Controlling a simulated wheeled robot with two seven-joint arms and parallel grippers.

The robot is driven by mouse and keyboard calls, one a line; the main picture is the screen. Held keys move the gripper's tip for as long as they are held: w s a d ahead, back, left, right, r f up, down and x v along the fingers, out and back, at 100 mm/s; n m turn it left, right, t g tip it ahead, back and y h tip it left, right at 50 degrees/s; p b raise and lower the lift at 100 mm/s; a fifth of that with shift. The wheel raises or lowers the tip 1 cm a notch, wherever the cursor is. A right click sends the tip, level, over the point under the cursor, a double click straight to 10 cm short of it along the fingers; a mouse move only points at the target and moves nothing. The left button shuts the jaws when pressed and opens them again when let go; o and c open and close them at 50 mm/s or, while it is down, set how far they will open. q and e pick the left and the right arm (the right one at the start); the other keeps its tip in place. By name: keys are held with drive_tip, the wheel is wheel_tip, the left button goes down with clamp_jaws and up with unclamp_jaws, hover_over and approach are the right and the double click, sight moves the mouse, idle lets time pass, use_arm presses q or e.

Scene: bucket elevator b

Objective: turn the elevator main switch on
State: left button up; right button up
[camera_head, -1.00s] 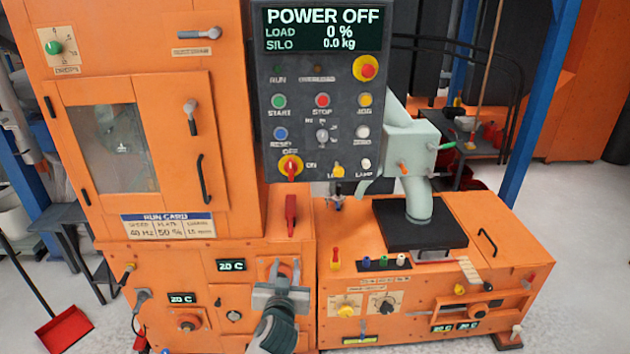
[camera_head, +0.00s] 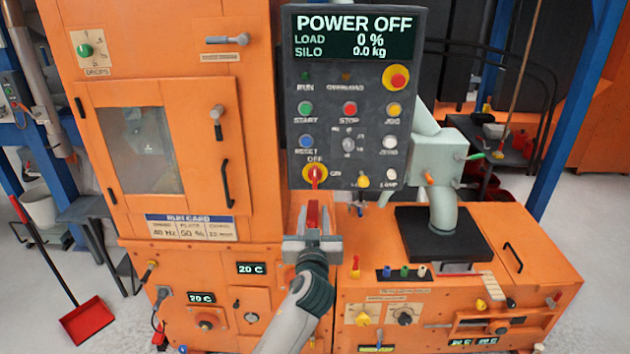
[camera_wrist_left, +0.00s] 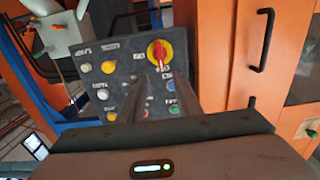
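The main switch (camera_head: 315,175) is a red handle on a yellow disc at the lower left of the dark control panel (camera_head: 330,120). Its handle stands upright, towards the OFF label, and the display (camera_head: 350,38) reads POWER OFF. My left gripper (camera_head: 312,228) is just below the switch, apart from it, its fingers pointing towards the panel. In the left wrist view the switch (camera_wrist_left: 158,52) shows just beyond the gap between the two dark fingertips (camera_wrist_left: 163,78). The gripper is open and empty. My right gripper is not in view.
A red lever (camera_head: 313,213) on the orange cabinet shows behind my left gripper. Panel buttons, such as the blue RESET (camera_head: 306,141) and a yellow knob (camera_head: 362,180), sit close to the switch. A cabinet door handle (camera_head: 226,183) stands out at the left.

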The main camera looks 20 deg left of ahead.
sight(315, 178)
use_arm(q)
drive_tip(key=p+x, duration=0.3)
drive_tip(key=x, duration=1.3)
clamp_jaws()
